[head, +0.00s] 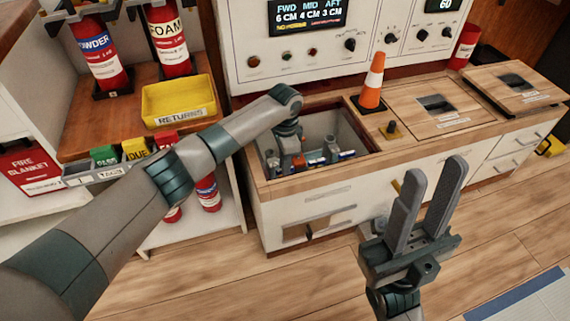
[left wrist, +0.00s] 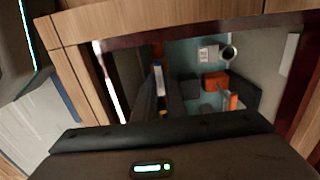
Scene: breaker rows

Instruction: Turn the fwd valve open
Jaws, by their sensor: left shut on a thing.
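My left gripper (head: 299,160) reaches down into an open bench compartment (head: 352,135), which holds small valve parts with orange and blue bits. In the left wrist view its dark fingers close on a narrow handle (left wrist: 158,78), white with a yellow end. I take this for a valve handle; no fwd label is legible, and the fingers hide much of it. Beside it, an orange part (left wrist: 213,80) and an orange lever (left wrist: 232,101) sit apart in the compartment. My right gripper (head: 428,205) is open and empty in front of the bench.
A wall panel display (head: 305,15) reads FWD 6 CM, MID 4 CM, AFT 3 CM. An orange cone (head: 371,82) and a small brass knob (head: 391,129) stand right of the opening. A yellow returns tray (head: 180,100) and extinguishers (head: 98,52) are at left.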

